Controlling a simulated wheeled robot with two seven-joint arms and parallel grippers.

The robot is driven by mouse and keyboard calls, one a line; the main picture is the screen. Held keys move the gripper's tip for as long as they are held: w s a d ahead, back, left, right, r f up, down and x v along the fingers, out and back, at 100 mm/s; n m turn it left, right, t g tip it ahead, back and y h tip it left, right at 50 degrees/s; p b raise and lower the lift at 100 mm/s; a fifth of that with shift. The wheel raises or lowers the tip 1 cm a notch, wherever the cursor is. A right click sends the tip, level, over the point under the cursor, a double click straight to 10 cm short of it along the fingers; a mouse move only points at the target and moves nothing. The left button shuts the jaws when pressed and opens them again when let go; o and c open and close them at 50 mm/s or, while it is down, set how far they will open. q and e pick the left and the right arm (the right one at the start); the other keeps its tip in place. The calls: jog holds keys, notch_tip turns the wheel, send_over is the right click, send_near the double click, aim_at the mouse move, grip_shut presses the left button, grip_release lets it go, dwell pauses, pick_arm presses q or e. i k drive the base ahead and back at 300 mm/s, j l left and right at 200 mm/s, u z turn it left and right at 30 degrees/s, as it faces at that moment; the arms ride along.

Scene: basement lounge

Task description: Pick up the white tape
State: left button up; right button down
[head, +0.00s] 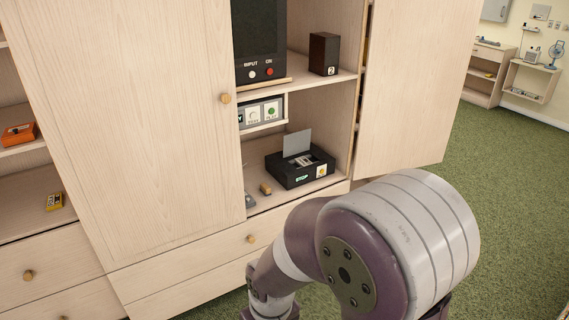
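No tape that is plainly white shows in the head view. A black tape machine (287,174) stands on the lower cabinet shelf, with a grey flap (297,143) raised. A pale, greyish piece (303,160) shows in its open top; I cannot tell if it is a tape. A small grey item (249,201) lies at the shelf's left, partly hidden by the cabinet door. One of my arms fills the lower right, in front of the cabinet. Neither gripper is in view.
The left cabinet door (150,130) covers part of the inside; the right door (415,80) stands open. A small tan block (265,189) lies beside the machine. A yellow tape (54,201) and an orange item (19,134) are on left shelves. Green carpet (510,190) is clear at right.

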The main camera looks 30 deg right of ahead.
aim_at(302, 161)
jog(key=i+l+z, duration=0.25)
jog(key=i+l, duration=0.35)
jog(key=l, duration=0.45)
jog(key=i+l+z, duration=0.3)
jog(key=i+l, duration=0.4)
jog(key=l, duration=0.2)
jog(key=i+l+z, duration=0.25)
jog(key=i+l, duration=0.5)
jog(key=i+l+z, duration=0.25)
jog(key=i+l, duration=0.35)
jog(key=i, duration=0.25)
